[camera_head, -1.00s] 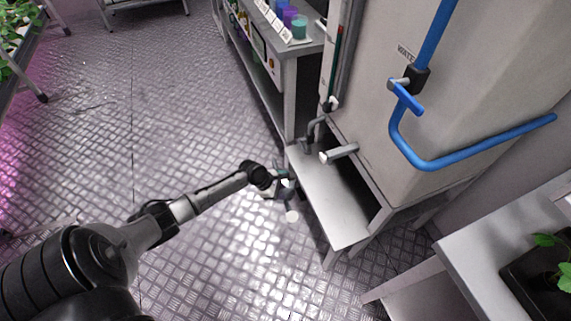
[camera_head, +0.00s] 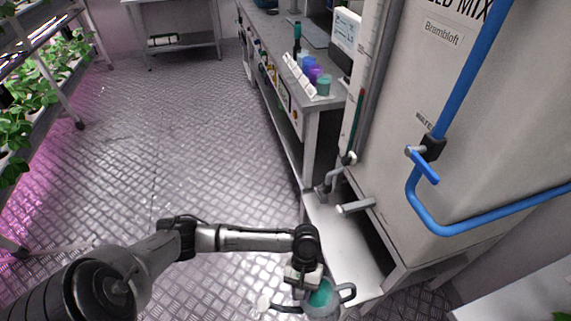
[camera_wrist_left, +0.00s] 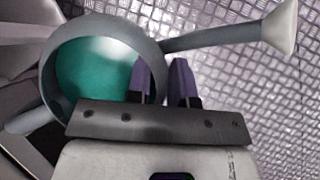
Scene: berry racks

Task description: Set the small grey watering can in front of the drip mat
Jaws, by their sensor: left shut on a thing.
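The small grey watering can (camera_head: 334,308) is at the bottom of the head view, with teal inside it, its spout pointing left and its handle on the right. My left gripper (camera_head: 309,286) is shut on its rim. In the left wrist view the can (camera_wrist_left: 55,70) shows from above, and the spout ends in a pale rose (camera_wrist_left: 281,27). There the fingers (camera_wrist_left: 164,82) straddle the can wall, one inside and one outside. The can is held beside the low metal shelf. I cannot make out a drip mat. My right gripper is not in view.
The low metal shelf (camera_head: 345,245) stands under a large tank (camera_head: 480,130) with a blue pipe and a grey tap (camera_head: 355,207). A bench (camera_head: 325,110) with coloured cups is behind. Plant racks (camera_head: 45,90) stand at left. The floor between is clear.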

